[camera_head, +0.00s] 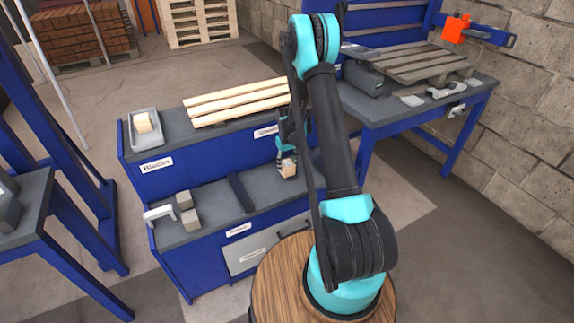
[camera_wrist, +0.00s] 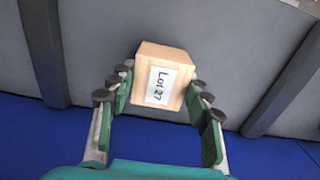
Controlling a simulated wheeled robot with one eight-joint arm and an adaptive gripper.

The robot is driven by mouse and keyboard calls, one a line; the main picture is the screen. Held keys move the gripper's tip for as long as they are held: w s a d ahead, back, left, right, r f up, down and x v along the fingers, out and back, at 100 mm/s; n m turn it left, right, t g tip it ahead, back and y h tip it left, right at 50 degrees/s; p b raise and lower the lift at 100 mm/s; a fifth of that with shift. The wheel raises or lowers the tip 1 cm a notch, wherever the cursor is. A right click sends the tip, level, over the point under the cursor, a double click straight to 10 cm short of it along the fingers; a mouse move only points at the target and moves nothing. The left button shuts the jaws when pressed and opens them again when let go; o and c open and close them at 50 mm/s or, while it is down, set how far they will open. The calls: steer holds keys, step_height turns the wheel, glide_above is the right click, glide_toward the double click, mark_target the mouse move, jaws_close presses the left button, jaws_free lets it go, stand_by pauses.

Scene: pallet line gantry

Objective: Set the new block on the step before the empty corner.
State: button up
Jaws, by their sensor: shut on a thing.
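My gripper (camera_wrist: 161,84) is shut on a pale wooden block (camera_wrist: 172,58) with a white label reading "Lot 27". In the head view the same block (camera_head: 288,168) is at or just above the grey lower step (camera_head: 265,196) of the blue bench; I cannot tell if it touches. In the wrist view the block is in front of a grey surface between two dark bars. On the upper level lies a pallet (camera_head: 235,102) with pale slats. Its right end is behind my arm, and I cannot make out its empty corner.
A grey tray (camera_head: 133,130) with a pale block (camera_head: 143,123) stands at the upper level's left. Two worn blocks (camera_head: 190,220) and a white bracket (camera_head: 158,213) are on the step's left end. A dark bar (camera_head: 241,193) crosses the step. A workbench (camera_head: 395,105) stands right.

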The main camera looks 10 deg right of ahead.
steer(key=shift+f, duration=0.25)
steer(key=shift+f, duration=0.3)
steer(key=o, duration=1.2)
steer(key=shift+r, duration=0.1)
